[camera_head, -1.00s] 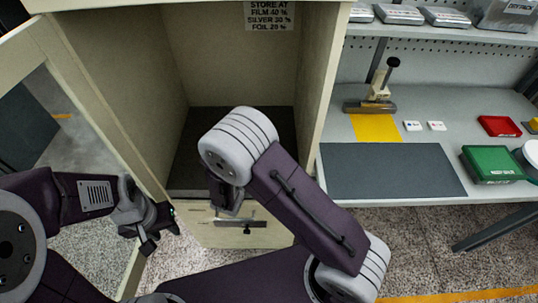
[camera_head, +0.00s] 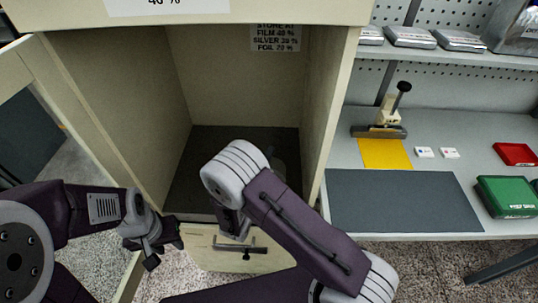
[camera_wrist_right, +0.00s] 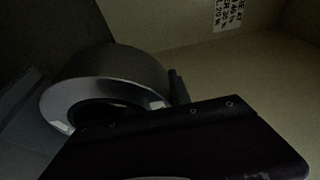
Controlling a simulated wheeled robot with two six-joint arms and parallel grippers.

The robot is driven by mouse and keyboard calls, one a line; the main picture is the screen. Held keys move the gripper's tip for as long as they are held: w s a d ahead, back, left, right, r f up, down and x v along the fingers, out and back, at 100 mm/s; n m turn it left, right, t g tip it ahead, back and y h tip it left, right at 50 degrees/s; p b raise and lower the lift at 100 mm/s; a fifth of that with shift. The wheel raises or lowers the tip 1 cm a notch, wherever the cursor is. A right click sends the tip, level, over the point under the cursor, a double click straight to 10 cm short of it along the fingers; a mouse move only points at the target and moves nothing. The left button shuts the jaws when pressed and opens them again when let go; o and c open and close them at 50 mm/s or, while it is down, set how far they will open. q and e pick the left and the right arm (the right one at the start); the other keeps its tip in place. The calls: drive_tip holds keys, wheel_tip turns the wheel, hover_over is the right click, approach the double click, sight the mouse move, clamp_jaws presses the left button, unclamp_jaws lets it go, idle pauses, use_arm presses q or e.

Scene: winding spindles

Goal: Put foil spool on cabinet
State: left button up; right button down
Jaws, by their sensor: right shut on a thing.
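The foil spool (camera_wrist_right: 115,72) is a silvery ring with a dark hollow, held by my right gripper (camera_wrist_right: 172,95) in the right wrist view. In the head view my right arm covers that gripper, and only a faint grey shape shows past the arm inside the cabinet. The cabinet (camera_head: 215,80) is cream, with its door open to the left and a dark inner floor (camera_head: 190,180). I cannot tell whether the spool touches that floor. My left gripper (camera_head: 168,250) looks open and empty beside the cabinet's front left, near the door.
A label (camera_head: 276,38) is on the cabinet's back wall, and a drawer (camera_head: 225,256) is below the opening. To the right, a workbench (camera_head: 350,155) carries a dark mat (camera_head: 400,200), a stamping tool (camera_head: 385,120), a green box (camera_head: 508,196) and a red box (camera_head: 514,154).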

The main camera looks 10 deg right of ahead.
wheel_tip(320, 180, down, 3)
drive_tip(key=shift+w, duration=0.1)
drive_tip(key=shift+f+b, duration=0.15)
drive_tip(key=shift+b, duration=0.15)
drive_tip(key=c, duration=1.2)
unclamp_jaws()
drive_tip(key=shift+f, duration=0.1)
drive_tip(key=shift+a+r, duration=0.1)
drive_tip(key=shift+r, duration=0.1)
